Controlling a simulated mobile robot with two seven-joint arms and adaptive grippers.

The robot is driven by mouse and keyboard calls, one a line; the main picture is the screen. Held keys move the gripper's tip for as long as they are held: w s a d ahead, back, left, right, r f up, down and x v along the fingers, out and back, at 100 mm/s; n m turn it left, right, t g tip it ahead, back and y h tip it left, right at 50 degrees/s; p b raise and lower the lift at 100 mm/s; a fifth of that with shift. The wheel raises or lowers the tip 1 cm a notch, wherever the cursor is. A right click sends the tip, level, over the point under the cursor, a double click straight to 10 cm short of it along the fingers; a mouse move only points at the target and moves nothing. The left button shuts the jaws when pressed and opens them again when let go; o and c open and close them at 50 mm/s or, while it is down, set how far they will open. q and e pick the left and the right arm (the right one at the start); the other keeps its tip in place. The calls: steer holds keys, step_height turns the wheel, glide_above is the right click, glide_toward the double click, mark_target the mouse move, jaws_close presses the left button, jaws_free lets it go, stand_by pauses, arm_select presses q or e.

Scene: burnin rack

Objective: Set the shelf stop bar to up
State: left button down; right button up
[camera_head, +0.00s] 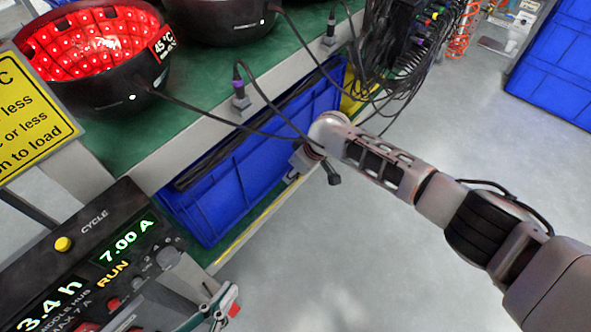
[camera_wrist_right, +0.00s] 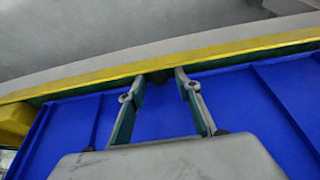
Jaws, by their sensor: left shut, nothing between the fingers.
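A long yellow strip (camera_head: 245,235) runs along the front edge of the lower shelf; I cannot tell whether it is the stop bar or what position the bar is in. It crosses the right wrist view (camera_wrist_right: 110,78) in front of the blue crate. My right gripper (camera_wrist_right: 158,78) is open, its two fingers apart and pointing at the strip, with a small dark part between the tips; contact is unclear. My left gripper (camera_head: 224,310) is shut and empty at the lower left, near the control panel.
The green upper shelf (camera_head: 170,120) holds black bowls, one lit red (camera_head: 85,45), with black cables hanging near my right wrist. A control panel (camera_head: 85,265) stands lower left.

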steer(key=shift+r, duration=0.1)
jaws_close()
steer(key=shift+w, duration=0.1)
steer(key=shift+w+a+r, duration=0.1)
steer(key=shift+w+a, duration=0.1)
steer(key=shift+w, duration=0.05)
steer(key=shift+a+g+h, duration=0.1)
steer(key=shift+g+h, duration=0.2)
steer(key=shift+h, duration=0.2)
jaws_free()
steer(key=shift+s, duration=0.1)
